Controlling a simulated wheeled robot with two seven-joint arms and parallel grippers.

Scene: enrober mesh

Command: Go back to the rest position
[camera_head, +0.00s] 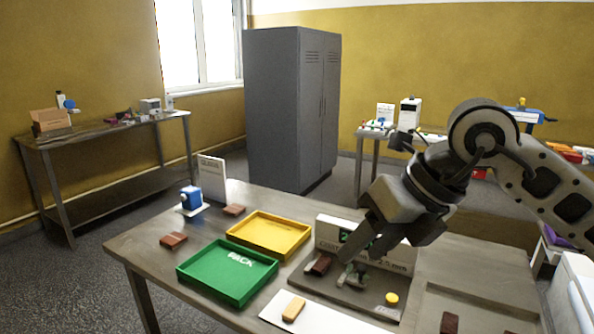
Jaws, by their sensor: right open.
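My right arm comes in from the right, and its open gripper (356,256) points down at the grey station board (348,297). Its fingers are in front of a white sign box (328,232) and hide part of it. A dark brown bar (321,265) sits on the board just left of the fingertips; I cannot tell whether they touch. A small grey fixture (352,278) stands just below the fingertips, and a yellow button (392,298) is further right. My left gripper is not in view.
A green tray (190,270) marked PACK and a yellow tray (236,236) stand empty on the left of the table (140,240). Brown bars (173,240) lie beside them. A tan bar (293,309) lies on a white mat (325,322). A blue device (190,198) and an upright card (212,180) stand behind.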

